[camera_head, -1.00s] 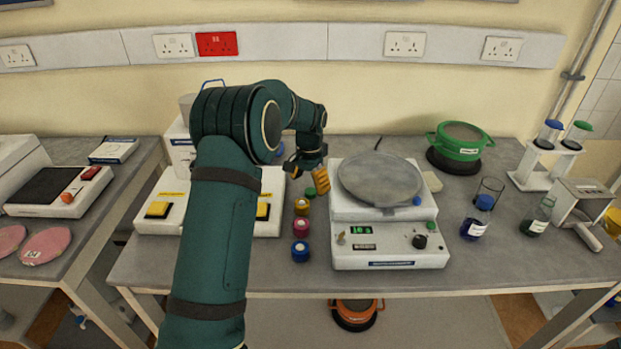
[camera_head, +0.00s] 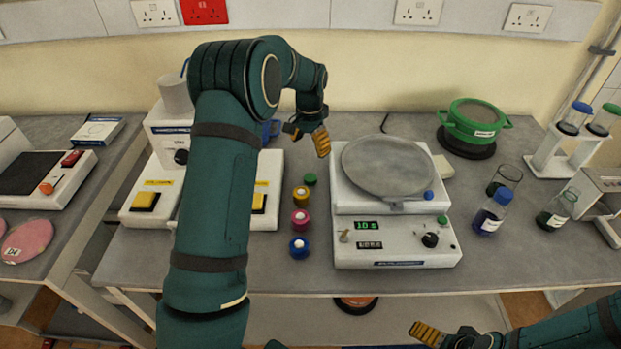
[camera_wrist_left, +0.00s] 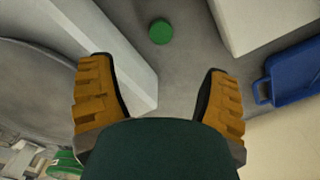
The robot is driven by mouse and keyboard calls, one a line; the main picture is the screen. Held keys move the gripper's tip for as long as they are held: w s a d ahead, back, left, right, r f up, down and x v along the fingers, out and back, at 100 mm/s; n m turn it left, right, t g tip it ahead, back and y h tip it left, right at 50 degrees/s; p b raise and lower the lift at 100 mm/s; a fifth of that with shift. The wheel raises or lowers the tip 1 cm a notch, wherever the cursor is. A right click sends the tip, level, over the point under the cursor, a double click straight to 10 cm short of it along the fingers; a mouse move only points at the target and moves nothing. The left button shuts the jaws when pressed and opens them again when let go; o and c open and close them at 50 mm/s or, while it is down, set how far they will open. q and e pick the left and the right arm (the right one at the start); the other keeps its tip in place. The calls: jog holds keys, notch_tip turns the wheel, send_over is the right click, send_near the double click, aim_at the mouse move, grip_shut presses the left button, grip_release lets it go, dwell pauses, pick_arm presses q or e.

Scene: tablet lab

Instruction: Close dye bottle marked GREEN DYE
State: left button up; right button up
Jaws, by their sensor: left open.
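The bottle with dark green liquid (camera_head: 553,212) stands at the right of the bench. It has a clear neck with no cap seen on it; its label is too small to read. A small green round cap (camera_head: 309,179) lies on the bench left of the balance, and it also shows in the left wrist view (camera_wrist_left: 160,31). My left gripper (camera_head: 318,138) is open and empty above the bench behind the cap. In the left wrist view its fingers (camera_wrist_left: 155,70) are apart, with the cap beyond them. My right gripper (camera_head: 428,334) is at the bottom edge, partly seen.
A balance (camera_head: 395,248) stands between the cap and the bottles. A blue-capped bottle (camera_head: 488,220) and a glass beaker (camera_head: 507,178) are beside the green bottle. Yellow (camera_head: 302,197), pink (camera_head: 300,221) and blue (camera_head: 299,248) round items line up before the cap. A tube rack (camera_head: 556,160) is at right.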

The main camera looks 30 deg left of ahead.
pick_arm(q)
send_over(310, 177)
jog(key=f, duration=0.8)
jog(key=shift+s+d+f, duration=0.15)
jog(key=shift+s, duration=0.15)
jog(key=f, duration=0.5)
jog(key=shift+w+f, duration=0.1)
jog(key=shift+w, duration=0.15)
jog(key=c, duration=0.8)
